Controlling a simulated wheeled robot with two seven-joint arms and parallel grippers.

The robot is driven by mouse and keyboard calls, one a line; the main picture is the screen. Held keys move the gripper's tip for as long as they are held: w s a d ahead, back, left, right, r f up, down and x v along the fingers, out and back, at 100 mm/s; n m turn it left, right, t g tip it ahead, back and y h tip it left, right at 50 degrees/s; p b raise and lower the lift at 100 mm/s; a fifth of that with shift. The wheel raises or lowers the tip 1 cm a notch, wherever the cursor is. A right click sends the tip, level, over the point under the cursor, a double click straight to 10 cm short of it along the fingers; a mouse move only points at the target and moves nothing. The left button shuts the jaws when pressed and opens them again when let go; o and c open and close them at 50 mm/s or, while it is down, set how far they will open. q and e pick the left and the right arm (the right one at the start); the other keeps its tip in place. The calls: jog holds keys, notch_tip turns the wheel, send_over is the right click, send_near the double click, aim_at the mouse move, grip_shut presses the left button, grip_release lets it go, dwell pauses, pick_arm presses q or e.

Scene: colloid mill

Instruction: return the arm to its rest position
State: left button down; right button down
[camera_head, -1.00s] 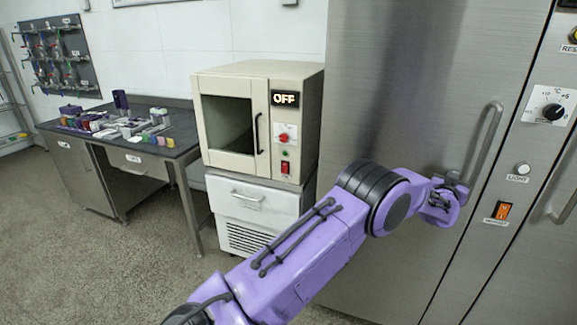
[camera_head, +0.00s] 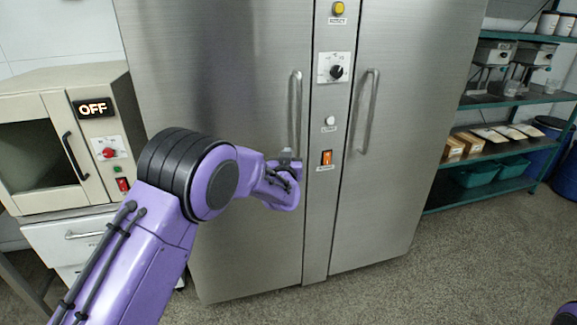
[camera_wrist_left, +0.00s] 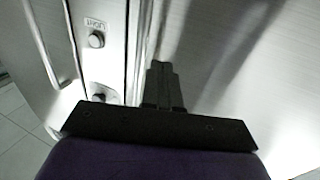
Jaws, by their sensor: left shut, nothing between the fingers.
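My left arm is purple with black bands and reaches forward from the lower left of the head view. My left gripper (camera_head: 290,156) is in front of the tall steel cabinet (camera_head: 240,240), by the lower end of the left door's handle (camera_head: 296,105). Whether it touches the handle or door is unclear. In the left wrist view the dark fingers (camera_wrist_left: 162,82) are together and empty, pointing at the steel front. A bit of purple, probably my right arm, shows at the lower right corner; its gripper is out of view.
A panel between the doors has a dark knob (camera_head: 337,72), a white button (camera_head: 330,121) and an orange switch (camera_head: 327,157). A beige oven (camera_head: 62,110) reading OFF stands at left. A green shelf rack (camera_head: 500,188) stands at right. Floor (camera_head: 430,275) is clear in front.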

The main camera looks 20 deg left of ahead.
pick_arm(q)
jog(key=s+d+f+n+g+h, duration=0.1)
jog(key=s+f+n+g+h, duration=0.35)
jog(key=s+f, duration=2.05)
jog(key=s+f+m+g+y, duration=0.1)
jog(key=s+f+g, duration=0.3)
jog(key=s, duration=0.9)
jog(key=s+f+g+y, duration=0.1)
jog(key=s+f+g, duration=0.4)
jog(key=s+f, duration=0.5)
jog(key=s, duration=0.3)
jog(key=shift+s+a+f+m, duration=0.15)
jog(key=shift+s+f+m, duration=0.05)
jog(key=shift+s+m, duration=0.2)
jog(key=shift+w, duration=0.1)
